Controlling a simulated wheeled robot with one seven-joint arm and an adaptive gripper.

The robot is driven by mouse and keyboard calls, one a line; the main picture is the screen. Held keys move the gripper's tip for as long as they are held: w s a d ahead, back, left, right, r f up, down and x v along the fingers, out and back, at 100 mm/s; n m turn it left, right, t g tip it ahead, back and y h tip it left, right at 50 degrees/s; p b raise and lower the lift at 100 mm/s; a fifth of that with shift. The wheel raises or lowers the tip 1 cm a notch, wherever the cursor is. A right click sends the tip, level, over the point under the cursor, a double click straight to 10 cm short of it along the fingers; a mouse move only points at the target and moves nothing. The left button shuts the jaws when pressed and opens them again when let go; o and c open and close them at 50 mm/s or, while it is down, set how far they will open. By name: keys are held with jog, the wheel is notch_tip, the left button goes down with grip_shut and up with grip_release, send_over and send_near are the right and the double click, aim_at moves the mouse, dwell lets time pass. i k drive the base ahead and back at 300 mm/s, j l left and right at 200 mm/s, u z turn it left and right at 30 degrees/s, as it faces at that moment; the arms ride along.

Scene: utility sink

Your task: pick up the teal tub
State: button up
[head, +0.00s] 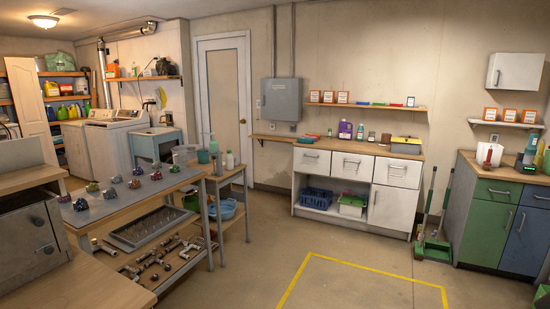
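No teal tub can be told for certain from this distance. A small teal-green container (203,156) stands among bottles on a narrow wooden side table (232,172) at centre left. A blue basin (223,211) sits on that table's lower shelf, with a green item (191,202) to its left, partly hidden by the workbench. My gripper is not in view.
A workbench (120,205) with several dark lumps and pipe fittings stands in front of the side table. A pale blue utility sink (155,145) is behind. White cabinets (340,185) line the back wall. The concrete floor (330,260) is open, with a yellow taped outline.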

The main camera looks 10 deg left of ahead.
aim_at(203, 158)
jog(key=i+j+u, duration=0.1)
jog(key=i+u, duration=0.15)
jog(key=i, duration=0.3)
jog(key=i+u, duration=0.2)
jog(key=i, duration=4.05)
jog(key=i+l+u, duration=0.15)
jog(key=i+u, duration=0.25)
jog(key=i, duration=0.15)
jog(key=i+l+u, duration=0.35)
jog(key=i, duration=0.15)
jog(key=i+l+u, duration=0.75)
jog(key=i+l, duration=0.15)
